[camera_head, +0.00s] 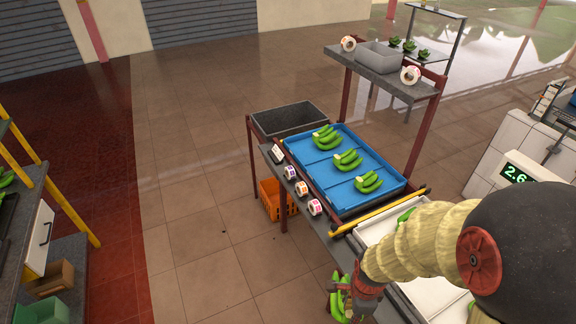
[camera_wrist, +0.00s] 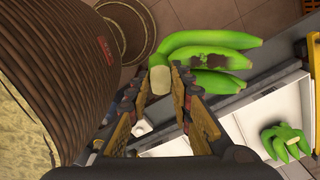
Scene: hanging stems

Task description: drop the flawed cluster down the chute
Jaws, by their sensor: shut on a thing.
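My gripper (camera_wrist: 170,95) is shut on the pale crown of a green banana cluster (camera_wrist: 225,44). Dark brown blotches mark one of its fingers. In the head view the cluster (camera_head: 338,303) hangs from my gripper (camera_head: 352,290) near the bottom, left of the work table and over the floor. The arm partly covers it there. A round, ringed brown shape (camera_wrist: 128,38) lies beyond the gripper in the wrist view; I cannot tell whether it is the chute.
A blue tray (camera_head: 392,188) holds 3 green clusters. A dark grey bin (camera_head: 290,116) stands behind it, an orange crate (camera_head: 270,199) below. A white basin (camera_wrist: 232,118) holds another cluster (camera_wrist: 285,142). A scale display (camera_head: 516,173) is at right. Open tiled floor lies left.

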